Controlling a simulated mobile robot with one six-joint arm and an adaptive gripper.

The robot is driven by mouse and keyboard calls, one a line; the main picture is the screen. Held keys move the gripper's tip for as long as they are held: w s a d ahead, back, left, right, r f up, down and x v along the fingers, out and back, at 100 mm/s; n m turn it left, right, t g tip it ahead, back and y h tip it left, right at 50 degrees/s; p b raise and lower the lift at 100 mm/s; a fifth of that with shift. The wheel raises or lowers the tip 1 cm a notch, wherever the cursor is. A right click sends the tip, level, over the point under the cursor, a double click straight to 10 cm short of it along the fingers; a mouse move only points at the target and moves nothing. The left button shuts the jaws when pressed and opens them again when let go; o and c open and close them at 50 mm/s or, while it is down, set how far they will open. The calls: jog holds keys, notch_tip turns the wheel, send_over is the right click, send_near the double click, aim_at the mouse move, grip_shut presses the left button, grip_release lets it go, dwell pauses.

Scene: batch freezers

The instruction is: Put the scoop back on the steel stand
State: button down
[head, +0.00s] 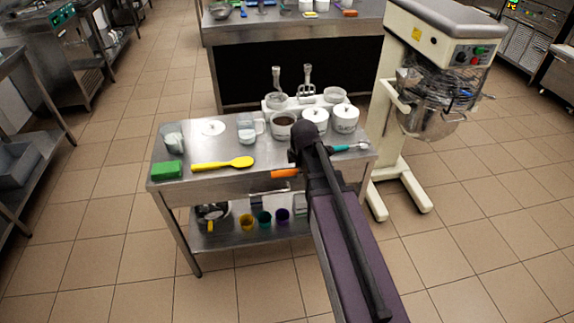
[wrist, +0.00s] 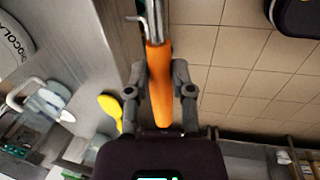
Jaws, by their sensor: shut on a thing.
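My gripper (wrist: 160,76) is shut on the orange handle of a tool, taken to be the scoop (wrist: 158,100). A short metal part shows at the handle's far end, and the rest of its head is cut off by the frame. In the head view the orange handle (head: 285,173) sticks out left of my arm, near the front edge of the steel table; my arm hides the gripper's fingers there.
On the table are a green block (head: 167,171), a yellow spoon (head: 222,164), clear jugs (head: 247,128), white tubs (head: 345,118) and a teal-handled tool (head: 349,148). Coloured cups (head: 264,218) stand on the lower shelf. A mixer (head: 430,90) stands right; floor is clear in front.

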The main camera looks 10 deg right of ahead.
jog(key=shift+s+f, duration=0.35)
jog(key=shift+s, duration=0.05)
jog(key=shift+w, duration=0.15)
jog(key=w, duration=0.4)
jog(key=w+f+b, duration=0.1)
jog(key=w, duration=0.4)
jog(key=w+a, duration=0.1)
jog(key=w, duration=0.4)
jog(key=shift+w+f+b, duration=0.2)
jog(key=shift+b, duration=0.1)
jog(key=shift+w, duration=0.1)
jog(key=shift+w, duration=0.6)
notch_tip(320, 180, down, 4)
jog(key=b, duration=0.3)
jog(key=shift+r+b, duration=0.15)
jog(key=shift+b, duration=0.2)
jog(key=shift+c, duration=2.4)
grip_release()
